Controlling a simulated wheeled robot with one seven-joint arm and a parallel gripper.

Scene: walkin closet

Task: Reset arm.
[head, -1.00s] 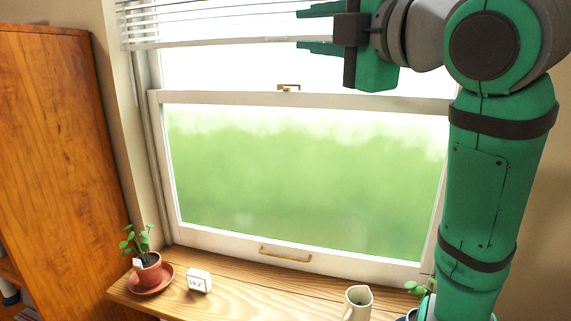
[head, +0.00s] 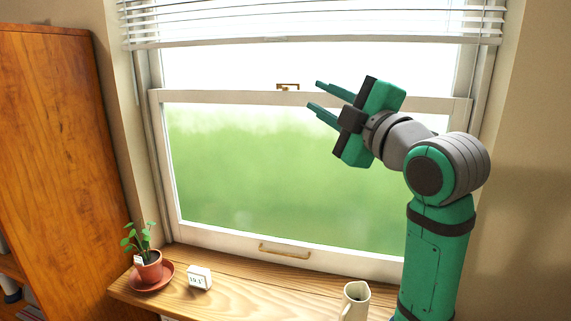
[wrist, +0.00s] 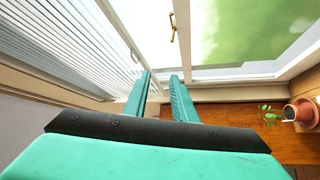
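My gripper (head: 315,95) is green with a dark band and points up and to the left in front of the window in the head view. Its two fingers stand apart with a small gap and nothing between them. The wrist view also shows the two green fingers (wrist: 160,92) apart and empty, with the window frame beyond them. The gripper looks clear of the shelf objects below.
The window (head: 290,175) has a brass latch (head: 288,87) and blinds (head: 310,22) above. On the wooden sill (head: 240,297) stand a potted plant (head: 149,268) on a saucer, a small white clock (head: 199,278) and a pitcher (head: 356,299). A wooden cabinet (head: 55,170) stands left.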

